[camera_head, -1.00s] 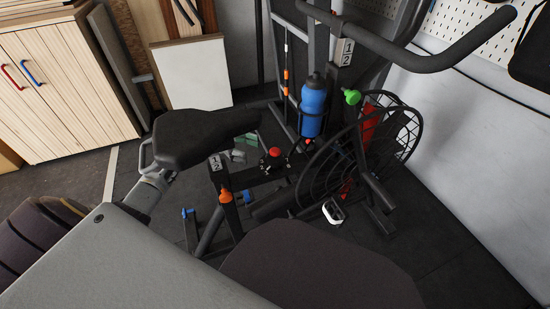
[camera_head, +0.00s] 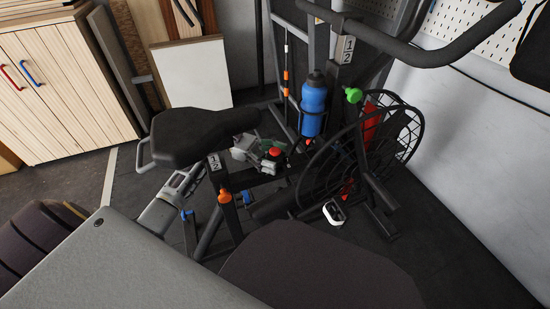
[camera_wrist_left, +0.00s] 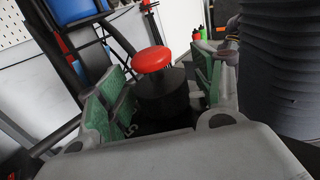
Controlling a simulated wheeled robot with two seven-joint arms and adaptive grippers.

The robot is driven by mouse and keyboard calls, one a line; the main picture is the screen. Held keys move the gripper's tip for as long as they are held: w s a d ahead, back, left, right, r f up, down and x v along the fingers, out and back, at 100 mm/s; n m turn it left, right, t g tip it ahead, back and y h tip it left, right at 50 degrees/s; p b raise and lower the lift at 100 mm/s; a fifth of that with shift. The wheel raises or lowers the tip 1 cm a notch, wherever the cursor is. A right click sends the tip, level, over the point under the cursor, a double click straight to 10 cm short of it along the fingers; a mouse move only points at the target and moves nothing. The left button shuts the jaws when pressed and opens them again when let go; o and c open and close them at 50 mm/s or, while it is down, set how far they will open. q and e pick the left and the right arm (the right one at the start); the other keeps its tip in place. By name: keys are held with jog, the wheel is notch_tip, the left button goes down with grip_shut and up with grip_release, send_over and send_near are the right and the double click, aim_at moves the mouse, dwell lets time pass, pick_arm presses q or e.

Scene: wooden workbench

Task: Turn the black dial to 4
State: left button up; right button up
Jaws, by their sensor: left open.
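The black dial (camera_wrist_left: 165,95) has a red knob (camera_wrist_left: 153,59) on top and stands on the bike frame. In the head view the red knob (camera_head: 275,152) shows beside my left gripper (camera_head: 258,149), with the black part below it mostly hidden. In the left wrist view my left gripper (camera_wrist_left: 162,92) is open. Its green-padded fingers stand on either side of the black dial; I cannot tell if they touch it. A pale mark shows near the dial's base, too small to read. My right gripper is not in view.
The bike's black seat (camera_head: 200,135) overhangs my left arm. A blue bottle (camera_head: 313,106) stands behind the dial, and the caged fan wheel (camera_head: 330,165) is to its right. An orange knob (camera_head: 225,196) sits on the near frame post.

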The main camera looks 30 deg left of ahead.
pick_arm(q)
jog(key=c, duration=1)
jog(key=shift+b, duration=0.3)
